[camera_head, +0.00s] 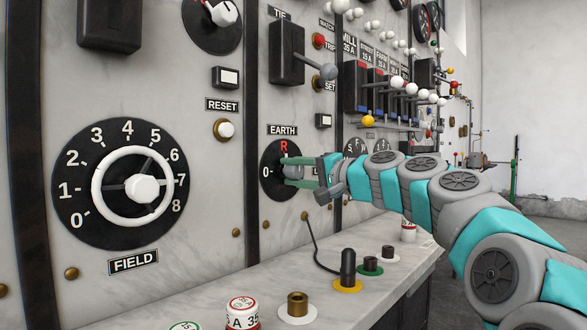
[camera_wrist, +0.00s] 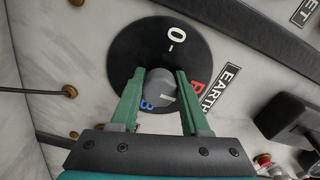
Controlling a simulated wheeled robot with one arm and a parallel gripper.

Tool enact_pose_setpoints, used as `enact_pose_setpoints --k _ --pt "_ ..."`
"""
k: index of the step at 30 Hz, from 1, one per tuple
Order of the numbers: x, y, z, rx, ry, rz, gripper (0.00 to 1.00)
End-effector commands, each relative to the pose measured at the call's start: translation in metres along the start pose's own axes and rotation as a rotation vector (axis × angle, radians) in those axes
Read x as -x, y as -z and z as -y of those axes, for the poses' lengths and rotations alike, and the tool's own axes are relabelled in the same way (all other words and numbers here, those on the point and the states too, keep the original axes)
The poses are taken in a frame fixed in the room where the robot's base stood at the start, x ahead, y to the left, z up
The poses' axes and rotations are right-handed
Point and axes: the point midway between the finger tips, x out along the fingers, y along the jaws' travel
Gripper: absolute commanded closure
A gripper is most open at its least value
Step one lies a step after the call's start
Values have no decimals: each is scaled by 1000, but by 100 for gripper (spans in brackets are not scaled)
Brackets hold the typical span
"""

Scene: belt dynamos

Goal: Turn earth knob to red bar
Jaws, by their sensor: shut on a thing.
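The earth knob is a grey round knob (camera_wrist: 160,83) on a black round dial (camera_head: 270,160) under the EARTH label (camera_head: 282,130). The dial carries a white 0 at the left and a red R with a small red mark below it at the top. The wrist view shows the dial turned, with 0 at the top, red R at the right and a blue B below. My gripper (camera_head: 300,172) is shut on the knob, one finger on each side (camera_wrist: 160,76). A pale line shows on the knob's face; its exact heading is unclear, as the fingers hide part of the dial.
The FIELD dial (camera_head: 120,184) with its white handwheel is at the left. Below, a marble ledge (camera_head: 262,279) holds a black plug (camera_head: 347,268) with a cable and several sockets. The TIE switch (camera_head: 287,54) with its lever is above the dial.

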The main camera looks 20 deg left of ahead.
Motion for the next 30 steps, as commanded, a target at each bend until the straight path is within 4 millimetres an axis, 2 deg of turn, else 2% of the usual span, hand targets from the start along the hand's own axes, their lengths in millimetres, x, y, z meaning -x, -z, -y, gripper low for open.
enact_pose_setpoints --k 13,14,15,21,30 --pt "0 1 -1 -8 0 -3 100" --pt "0 1 -1 -8 0 -3 51" --pt "0 1 -1 -8 0 -3 46" --pt "0 1 0 -7 0 -2 24" --pt "1 0 0 -7 0 -1 24"
